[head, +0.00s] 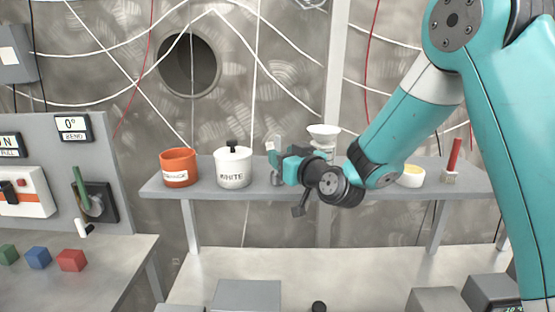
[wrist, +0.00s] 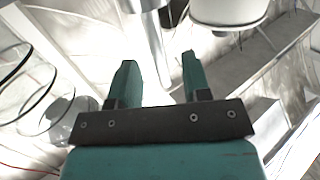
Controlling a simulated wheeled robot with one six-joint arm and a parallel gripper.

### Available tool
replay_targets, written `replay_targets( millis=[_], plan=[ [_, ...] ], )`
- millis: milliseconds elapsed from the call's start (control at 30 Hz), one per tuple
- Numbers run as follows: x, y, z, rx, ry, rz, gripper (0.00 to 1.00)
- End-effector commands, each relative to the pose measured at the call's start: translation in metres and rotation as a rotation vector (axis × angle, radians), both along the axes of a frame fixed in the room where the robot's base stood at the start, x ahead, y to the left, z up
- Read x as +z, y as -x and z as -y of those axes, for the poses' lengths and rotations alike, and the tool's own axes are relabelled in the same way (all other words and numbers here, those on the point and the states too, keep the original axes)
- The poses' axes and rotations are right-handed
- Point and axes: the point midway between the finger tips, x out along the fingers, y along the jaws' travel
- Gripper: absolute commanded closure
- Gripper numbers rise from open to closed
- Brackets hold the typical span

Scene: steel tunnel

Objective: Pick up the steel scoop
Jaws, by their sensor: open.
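My gripper (head: 281,161) is open at the shelf, just right of the white pot, with nothing held between its fingers. In the wrist view its two teal fingers (wrist: 158,60) are spread apart. A shiny grey metal piece (wrist: 146,38), which looks like the steel scoop, lies beyond the fingertips, nearer the left finger. In the head view a small grey metal part (head: 278,179) shows just below the gripper, mostly hidden by it. I cannot make out the scoop's whole shape, nor whether a finger touches it.
The lidded white pot (head: 233,169) and an orange pot (head: 179,168) stand on the shelf (head: 207,189) to the left. A white funnel (head: 324,133) stands just behind my wrist.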

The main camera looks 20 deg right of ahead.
Motion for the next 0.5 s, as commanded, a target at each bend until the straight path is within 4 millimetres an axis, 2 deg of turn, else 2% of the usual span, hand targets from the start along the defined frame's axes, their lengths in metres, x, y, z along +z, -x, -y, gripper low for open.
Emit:
replay_targets(
  millis=[33,200,467,500],
  plan=[
    [0.006,-0.007,-0.002,0.001,0.001,-0.003,0.56],
    [0.004,-0.025,-0.007,0.001,0.000,-0.001,0.56],
    [0.001,-0.029,-0.008,0.000,0.001,0.001,0.56],
    [0.001,-0.029,-0.008,0.000,0.001,0.001,0.58]
  ],
)
